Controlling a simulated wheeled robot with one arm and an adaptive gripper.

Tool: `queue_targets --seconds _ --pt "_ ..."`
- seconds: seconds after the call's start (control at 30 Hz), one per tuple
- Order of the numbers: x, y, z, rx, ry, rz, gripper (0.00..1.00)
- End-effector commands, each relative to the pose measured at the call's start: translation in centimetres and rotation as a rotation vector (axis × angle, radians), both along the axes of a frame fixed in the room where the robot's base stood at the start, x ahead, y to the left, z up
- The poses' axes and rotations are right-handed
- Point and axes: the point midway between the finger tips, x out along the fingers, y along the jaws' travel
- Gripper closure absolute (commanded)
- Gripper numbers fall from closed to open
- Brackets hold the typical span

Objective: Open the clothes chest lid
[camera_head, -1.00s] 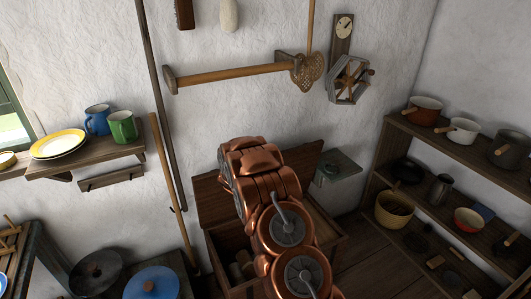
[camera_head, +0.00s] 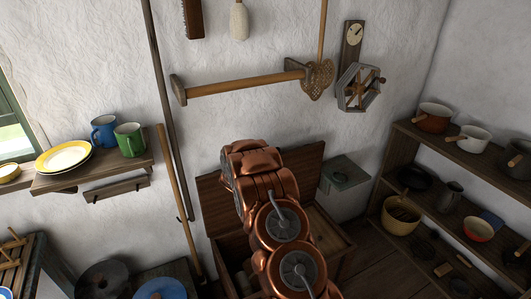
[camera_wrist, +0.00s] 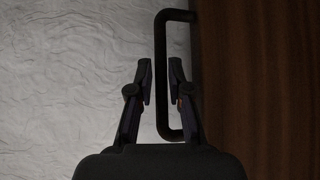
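The wooden clothes chest (camera_head: 333,260) stands against the back wall in the head view, partly hidden by my copper arm. Its lid (camera_head: 210,200) is raised and stands steeply near the wall, and part of the chest's inside shows. In the wrist view, the dark brown lid (camera_wrist: 260,90) fills the right side, with a black U-shaped handle (camera_wrist: 175,15) at its edge. My gripper (camera_wrist: 161,78) has its fingers apart, one on each side of the handle's long bar. Narrow gaps seem to show beside the bar. The head view hides my gripper behind the arm.
A grey wall box (camera_head: 345,178) sits close to the lid's right side. A shelf with pots (camera_head: 410,150) stands at the right. A long wooden stick (camera_head: 178,200) leans at the left.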

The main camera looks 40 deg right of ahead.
Motion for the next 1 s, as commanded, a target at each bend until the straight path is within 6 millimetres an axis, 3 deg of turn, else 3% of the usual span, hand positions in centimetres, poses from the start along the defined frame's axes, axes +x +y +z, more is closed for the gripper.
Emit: queue_targets --seconds 0.17,0.57,1.0 --pt "-0.2 -0.3 -0.1 0.002 0.000 -0.006 0.63" --pt "-0.4 0.3 0.0 0.002 -0.001 -0.006 0.63" --pt "-3.5 5.0 0.9 0.003 0.001 -0.003 0.63"
